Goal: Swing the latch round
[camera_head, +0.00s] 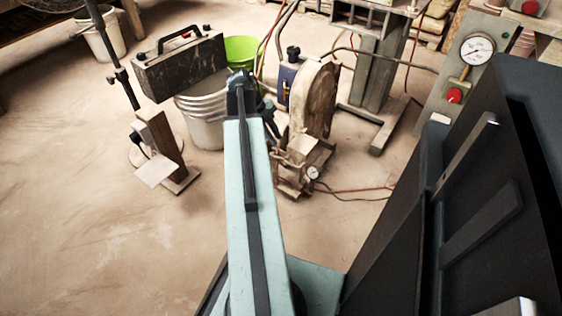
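My pale teal arm reaches up the picture from the bottom middle and ends in a dark joint, with a small dark part beside it to the right. That part may belong to my gripper (269,118), but I cannot make out fingers, an opening or anything held. Large dark panels (535,225) stand close at the right, with an upper slanted bar (466,158) and a lower slanted bar (482,223) on them. I cannot tell whether either bar is the latch. My arm end is apart from the panels, farther left.
A brown wheel-shaped machine (315,100) stands just right of my arm's end. White buckets (203,128), a green bucket (241,49), a black case (180,66) and a stand (160,140) lie to the left. A gauge panel (463,70) is at upper right.

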